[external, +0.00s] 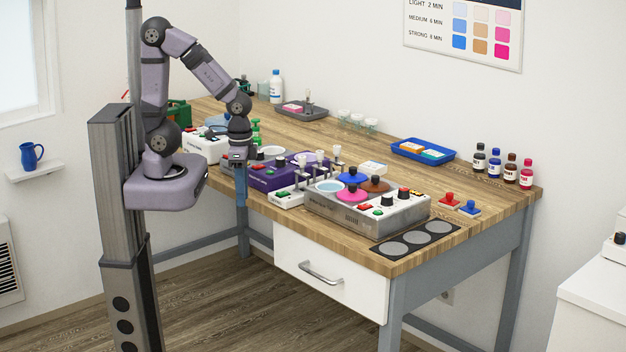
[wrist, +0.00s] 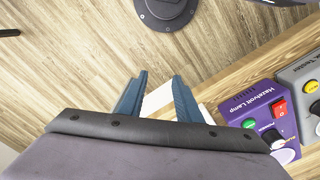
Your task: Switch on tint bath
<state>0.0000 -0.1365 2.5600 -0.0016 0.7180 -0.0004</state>
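A metal box (external: 345,217) near the front right of the table holds pots with blue, pink and brown tops. I take it for the tint bath, but I cannot read its label. On its front are a red switch (external: 365,208), a green button (external: 387,200) and black knobs; I cannot tell the switch's position. My gripper (external: 241,203) points down by the table's front edge, left of the box and apart from it. In the wrist view my gripper (wrist: 159,82) has its two blue fingers spread with nothing held. The metal box is not identifiable there.
A purple lamp box (external: 270,178) stands between my gripper and the metal box, and also shows in the wrist view (wrist: 262,118). A white switch box (external: 290,198) adjoins it. Small bottles (external: 495,162), stamps (external: 450,199) and a blue tray (external: 422,150) stand further right.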

